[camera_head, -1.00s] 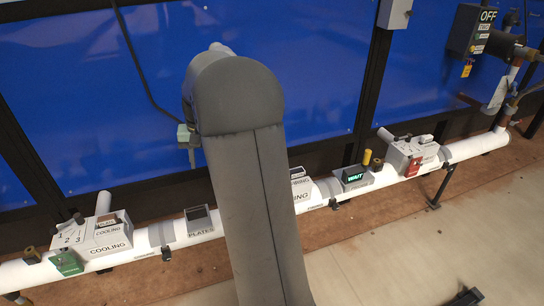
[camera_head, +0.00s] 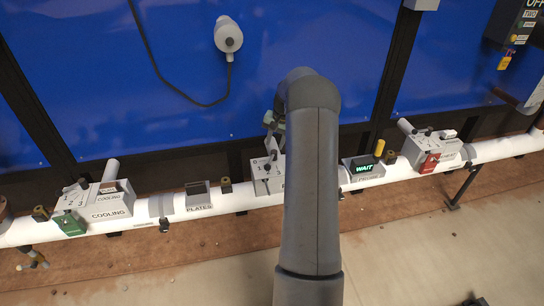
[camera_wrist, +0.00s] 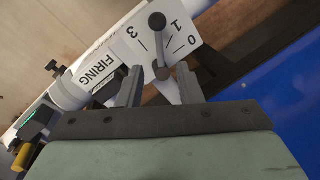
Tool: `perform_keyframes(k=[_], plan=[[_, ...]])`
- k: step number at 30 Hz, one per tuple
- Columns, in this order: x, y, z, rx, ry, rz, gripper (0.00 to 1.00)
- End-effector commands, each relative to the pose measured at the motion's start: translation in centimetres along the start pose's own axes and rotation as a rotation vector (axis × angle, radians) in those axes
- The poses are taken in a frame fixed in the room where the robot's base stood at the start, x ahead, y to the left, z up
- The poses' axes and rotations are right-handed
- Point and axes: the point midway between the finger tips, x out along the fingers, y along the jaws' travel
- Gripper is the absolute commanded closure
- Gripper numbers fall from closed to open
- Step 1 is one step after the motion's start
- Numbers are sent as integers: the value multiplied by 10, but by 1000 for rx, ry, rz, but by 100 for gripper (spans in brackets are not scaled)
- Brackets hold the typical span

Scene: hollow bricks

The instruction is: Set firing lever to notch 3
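The firing lever shows in the wrist view as a dark round knob (camera_wrist: 157,20) on a grey shaft. It stands over a white plate (camera_wrist: 205,60) marked 3, 1 and 0. The knob lies between the 3 and the 1, and no 2 shows. My gripper (camera_wrist: 160,70) is open, with one finger on each side of the shaft's lower end; I cannot tell whether either touches it. In the head view my gripper (camera_head: 274,124) is just above the firing box (camera_head: 265,178), partly hidden by my arm. The FIRING label (camera_wrist: 98,68) is left of the fingers.
On the same white pipe stand the cooling box (camera_head: 108,206) with a green tag, the plates box (camera_head: 198,199), a lit WAIT display (camera_head: 364,168) and a red-tagged box (camera_head: 433,157). A blue wall (camera_head: 110,70) stands behind.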

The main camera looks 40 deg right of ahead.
Motion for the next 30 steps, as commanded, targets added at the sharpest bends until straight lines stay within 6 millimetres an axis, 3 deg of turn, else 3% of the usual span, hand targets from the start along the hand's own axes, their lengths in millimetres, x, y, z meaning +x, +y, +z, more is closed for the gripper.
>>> perform_keyframes(k=[6,12,24,25,28,30], plan=[[46,0,1,-1,-4,1,67],[72,-1,0,-1,-1,0,67],[81,0,0,-2,0,0,67],[81,0,0,-1,0,0,70],[81,0,0,-1,0,0,98],[81,0,0,-1,0,0,100]])
